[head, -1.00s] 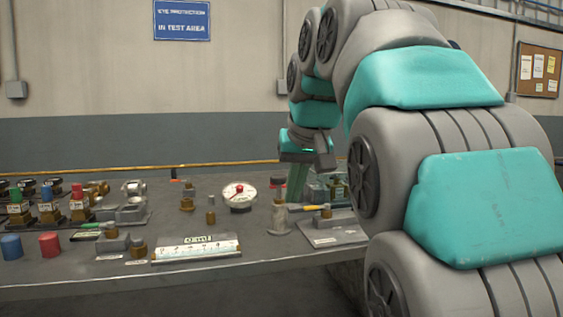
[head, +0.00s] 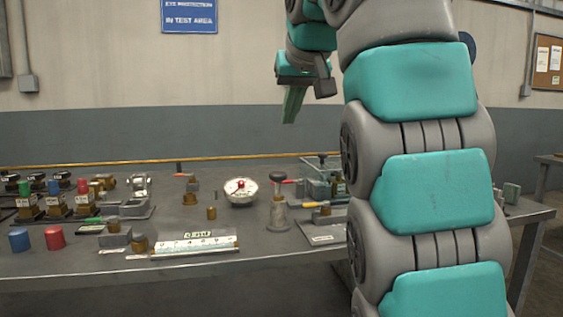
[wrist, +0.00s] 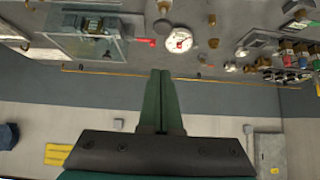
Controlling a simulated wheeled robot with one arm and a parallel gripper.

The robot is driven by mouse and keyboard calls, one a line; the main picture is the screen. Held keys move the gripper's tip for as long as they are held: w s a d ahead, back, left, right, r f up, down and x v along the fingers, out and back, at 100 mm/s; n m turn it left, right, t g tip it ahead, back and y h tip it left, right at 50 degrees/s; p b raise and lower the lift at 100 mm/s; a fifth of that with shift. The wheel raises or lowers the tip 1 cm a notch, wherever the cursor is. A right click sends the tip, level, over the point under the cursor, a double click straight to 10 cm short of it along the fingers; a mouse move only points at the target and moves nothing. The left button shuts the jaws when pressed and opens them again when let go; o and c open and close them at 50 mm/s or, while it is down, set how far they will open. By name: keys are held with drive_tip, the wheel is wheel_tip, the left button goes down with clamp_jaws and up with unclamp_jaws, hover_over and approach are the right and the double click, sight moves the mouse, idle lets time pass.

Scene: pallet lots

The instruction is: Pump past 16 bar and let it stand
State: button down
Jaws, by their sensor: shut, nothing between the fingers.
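The pressure gauge (head: 240,192) has a round white dial with a red centre and stands on the bench. Its needle is too small to read. It also shows in the wrist view (wrist: 178,41). The rod shows between knob and body. My gripper (head: 290,118) is raised above the bench, clear of pump and gauge. In the wrist view its green fingers (wrist: 160,76) are together and empty.
A clear-sided fixture (head: 322,183) with a red handle sits right of the pump. A plate with an orange-handled valve (head: 318,207) lies in front of it. A white scale strip (head: 195,246) lies at the front edge. Caps and fittings crowd the left.

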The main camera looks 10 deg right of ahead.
drive_tip(key=b, duration=0.4)
hover_over(281, 179)
wheel_tip(281, 179, down, 8)
drive_tip(key=shift+w+r, duration=0.1)
drive_tip(key=shift+f+b, duration=0.4)
drive_tip(key=shift+f, duration=1.25)
drive_tip(key=shift+f, duration=0.15)
drive_tip(key=shift+f+b, duration=1.2)
drive_tip(key=shift+f, duration=0.5)
drive_tip(key=w+r+p+v, duration=0.2)
drive_tip(key=p+v, duration=0.1)
drive_tip(key=v, duration=1)
drive_tip(key=shift+p, duration=0.4)
